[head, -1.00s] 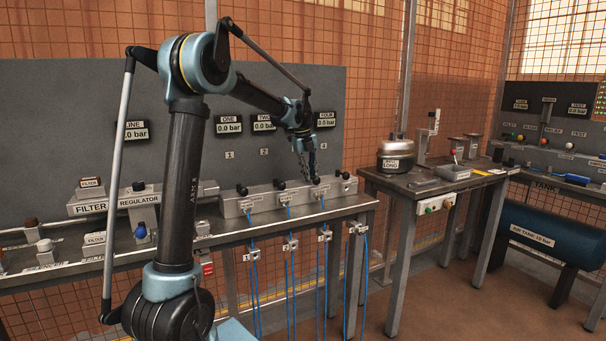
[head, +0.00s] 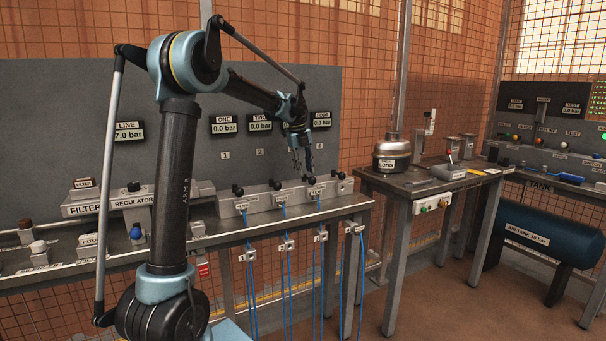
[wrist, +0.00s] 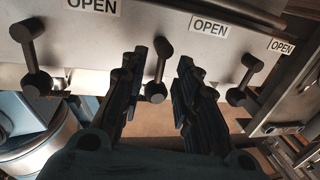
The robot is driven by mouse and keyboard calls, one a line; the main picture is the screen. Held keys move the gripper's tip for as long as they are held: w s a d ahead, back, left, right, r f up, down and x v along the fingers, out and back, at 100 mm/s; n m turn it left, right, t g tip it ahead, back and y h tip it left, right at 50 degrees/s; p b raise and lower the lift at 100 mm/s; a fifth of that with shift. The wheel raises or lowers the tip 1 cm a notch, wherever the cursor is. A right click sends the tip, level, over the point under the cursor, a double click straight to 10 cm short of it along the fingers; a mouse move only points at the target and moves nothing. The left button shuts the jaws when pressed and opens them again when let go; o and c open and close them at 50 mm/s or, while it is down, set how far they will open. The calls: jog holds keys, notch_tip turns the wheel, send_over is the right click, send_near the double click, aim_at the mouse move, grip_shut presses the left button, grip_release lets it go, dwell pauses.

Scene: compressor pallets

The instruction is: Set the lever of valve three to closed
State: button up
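A grey valve manifold (head: 260,203) on the left bench carries a row of several dark levers. My gripper (head: 303,160) points down just above the third lever from the left (head: 310,181). In the wrist view my gripper (wrist: 160,72) is open, its dark fingers on either side of the middle lever (wrist: 155,92). That lever leans slightly, with its knob low between the fingers; I cannot tell whether they touch it. An OPEN label (wrist: 210,27) sits up and right of it. Valve numbers are not readable close up.
Neighbouring levers stand close at left (wrist: 37,84) and right (wrist: 236,96) in the wrist view. Gauge displays ONE (head: 224,124) and others hang on the grey panel behind. Blue hoses (head: 285,270) hang below the bench front. A second bench (head: 400,183) stands to the right.

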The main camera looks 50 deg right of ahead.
notch_tip(320, 180, up, 10)
jog(key=a, duration=0.2)
jog(key=shift+w, duration=0.35)
jog(key=shift+f, duration=0.1)
